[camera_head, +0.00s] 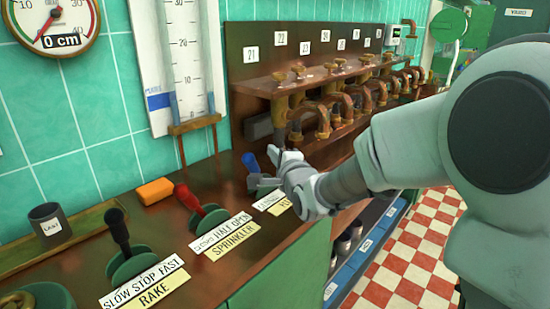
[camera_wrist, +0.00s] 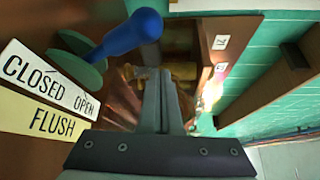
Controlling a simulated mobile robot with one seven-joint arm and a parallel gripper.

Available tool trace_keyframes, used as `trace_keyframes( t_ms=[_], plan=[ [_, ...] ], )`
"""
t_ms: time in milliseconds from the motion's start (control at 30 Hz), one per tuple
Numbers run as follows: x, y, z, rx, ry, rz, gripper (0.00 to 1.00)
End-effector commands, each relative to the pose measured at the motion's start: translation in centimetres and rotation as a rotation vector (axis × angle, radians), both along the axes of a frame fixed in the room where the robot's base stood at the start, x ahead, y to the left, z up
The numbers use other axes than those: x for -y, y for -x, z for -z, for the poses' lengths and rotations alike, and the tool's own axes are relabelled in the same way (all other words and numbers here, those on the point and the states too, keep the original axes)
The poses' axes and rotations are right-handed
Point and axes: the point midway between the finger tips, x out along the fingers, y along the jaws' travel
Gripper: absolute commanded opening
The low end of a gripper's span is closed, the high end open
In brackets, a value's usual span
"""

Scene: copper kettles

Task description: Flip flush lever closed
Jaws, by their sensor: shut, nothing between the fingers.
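The flush lever (camera_head: 250,162) has a blue handle and leans up and to the left in the head view, beside my gripper. In the wrist view the blue handle (camera_wrist: 128,36) rises from a green round base (camera_wrist: 78,52) toward the upper right. A white CLOSED / OPEN label (camera_wrist: 45,80) and a yellow FLUSH label (camera_wrist: 48,122) lie by it. My gripper (camera_head: 266,180) is shut and empty, with its fingers (camera_wrist: 161,90) together to the right of the handle in the wrist view. I see no clear contact; the lever's base is mostly hidden in the head view.
A red sprinkler lever (camera_head: 188,198) and a black rake lever (camera_head: 118,230) stand to the left. An orange block (camera_head: 155,191) lies behind them. Copper pipes with valves (camera_head: 325,110) stand behind my gripper. A tiled wall (camera_head: 100,150) bounds the counter.

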Motion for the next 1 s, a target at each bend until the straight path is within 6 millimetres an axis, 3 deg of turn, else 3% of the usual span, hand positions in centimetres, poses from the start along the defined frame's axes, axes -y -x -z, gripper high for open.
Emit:
trace_keyframes(
  t_ms=[67,300,533,700,1000],
  plan=[
    [0.0,0.0,-0.3,-0.001,0.0,0.001,0.0],
    [1.8,4.5,0.7,0.0,0.001,0.004,0.0],
    [3.0,7.6,1.6,0.0,0.0,0.004,0.0],
    [3.4,8.7,1.9,0.002,0.0,0.003,0.0],
    [3.4,8.9,2.0,0.002,0.0,0.003,0.0]
  ],
)
